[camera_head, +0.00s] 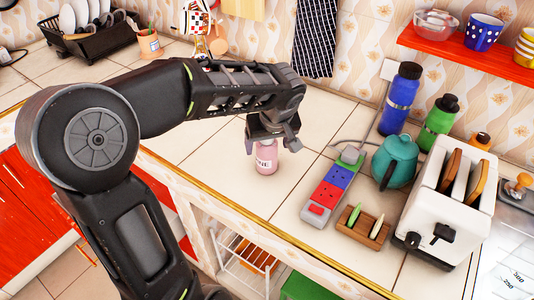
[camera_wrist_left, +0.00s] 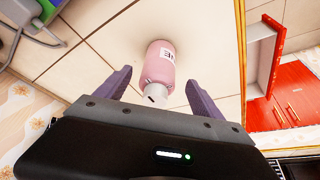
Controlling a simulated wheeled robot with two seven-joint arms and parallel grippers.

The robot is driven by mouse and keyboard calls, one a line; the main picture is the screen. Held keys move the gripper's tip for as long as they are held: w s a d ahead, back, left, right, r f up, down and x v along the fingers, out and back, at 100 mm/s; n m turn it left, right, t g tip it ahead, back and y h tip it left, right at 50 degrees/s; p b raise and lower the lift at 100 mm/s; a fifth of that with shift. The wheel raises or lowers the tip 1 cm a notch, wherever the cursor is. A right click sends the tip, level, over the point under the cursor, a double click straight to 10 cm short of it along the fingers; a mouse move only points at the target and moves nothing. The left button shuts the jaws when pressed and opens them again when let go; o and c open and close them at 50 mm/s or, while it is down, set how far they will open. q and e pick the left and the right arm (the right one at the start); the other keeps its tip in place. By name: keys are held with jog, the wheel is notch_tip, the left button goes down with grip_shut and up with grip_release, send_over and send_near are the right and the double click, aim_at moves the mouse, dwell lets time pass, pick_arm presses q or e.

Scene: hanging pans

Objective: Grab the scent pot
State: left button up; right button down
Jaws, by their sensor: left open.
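A small pink bottle-like pot (camera_head: 266,158) with a white label stands on the tiled counter (camera_head: 225,190), right below my left gripper. My left gripper (camera_head: 272,138) hangs over its top, and the upper part of the pot is partly hidden by the gripper. In the left wrist view the pink pot (camera_wrist_left: 160,66), with its white cap, lies between and just beyond the two open fingers (camera_wrist_left: 157,88). There is a gap on each side, and the fingers do not grip it. My right gripper is not in view.
To the right are a power strip (camera_head: 333,187), a small wooden holder (camera_head: 362,227), a teal teapot (camera_head: 395,160), a white toaster (camera_head: 447,200), and blue (camera_head: 401,98) and green (camera_head: 438,122) bottles. The tiles left of the pot are clear up to the counter's front edge.

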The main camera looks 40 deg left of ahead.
pick_arm(q)
jog(key=shift+f, duration=0.15)
jog(key=p+x, duration=0.1)
jog(key=x, duration=0.4)
jog(key=shift+w+a, duration=0.1)
jog(key=shift+w, duration=0.1)
jog(key=shift+c, duration=0.4)
jog(key=c, duration=1.5)
